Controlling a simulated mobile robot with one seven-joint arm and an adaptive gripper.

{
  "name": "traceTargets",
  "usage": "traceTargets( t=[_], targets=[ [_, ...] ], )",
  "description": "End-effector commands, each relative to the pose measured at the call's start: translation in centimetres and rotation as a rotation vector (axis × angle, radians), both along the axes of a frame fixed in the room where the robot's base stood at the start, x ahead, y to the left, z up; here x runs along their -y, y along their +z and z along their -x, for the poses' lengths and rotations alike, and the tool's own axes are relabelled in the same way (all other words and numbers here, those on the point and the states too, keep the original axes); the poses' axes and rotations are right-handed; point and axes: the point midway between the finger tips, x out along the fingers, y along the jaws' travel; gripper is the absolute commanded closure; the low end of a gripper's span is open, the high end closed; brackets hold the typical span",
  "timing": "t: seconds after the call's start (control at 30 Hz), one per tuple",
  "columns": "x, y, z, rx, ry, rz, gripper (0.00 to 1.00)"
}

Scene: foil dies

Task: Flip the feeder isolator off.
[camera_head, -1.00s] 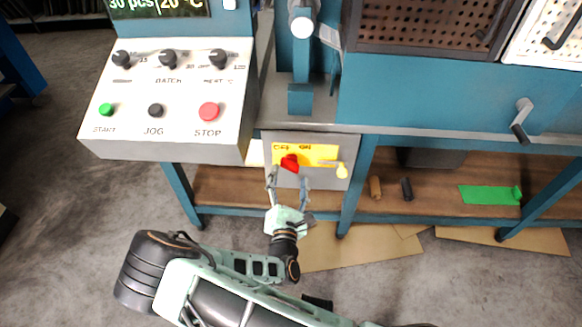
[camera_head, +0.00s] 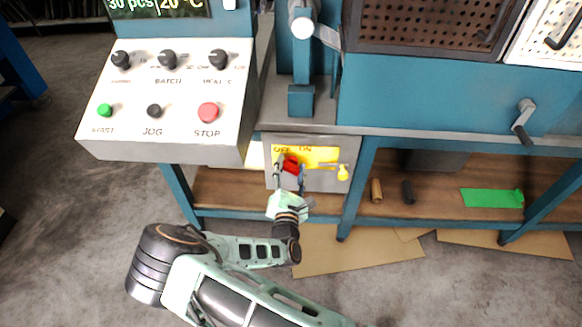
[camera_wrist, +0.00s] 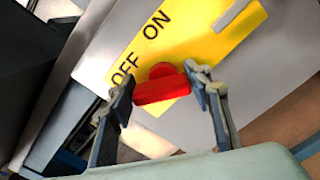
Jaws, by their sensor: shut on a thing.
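The feeder isolator is a grey box (camera_head: 322,184) under the bench's front edge, with a yellow plate (camera_head: 322,152) marked OFF on the left and ON on the right. Its red handle (camera_head: 292,168) is at the plate's lower left. The handle also shows in the wrist view (camera_wrist: 162,92), below the two words. My gripper (camera_head: 291,164) is at the handle. In the wrist view, my gripper (camera_wrist: 165,86) has one finger at each end of the red bar and is shut on it. I cannot tell which word the handle points to.
The sloped control panel (camera_head: 180,105) with knobs and buttons stands above and to the left. A blue bench leg (camera_head: 356,190) is close on the right. The lower shelf holds small items.

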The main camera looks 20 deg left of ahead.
Motion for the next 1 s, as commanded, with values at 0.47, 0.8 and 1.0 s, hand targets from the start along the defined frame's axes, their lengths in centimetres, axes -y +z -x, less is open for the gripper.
traceTargets(
  t=[0.47,0.8,1.0],
  targets=[
    [-0.05,0.26,0.04,0.018,0.0,0.082,0.79],
    [-0.17,0.21,0.08,0.075,0.0,0.317,0.79],
    [-0.27,0.09,0.1,0.107,-0.001,0.445,0.79]
  ],
)
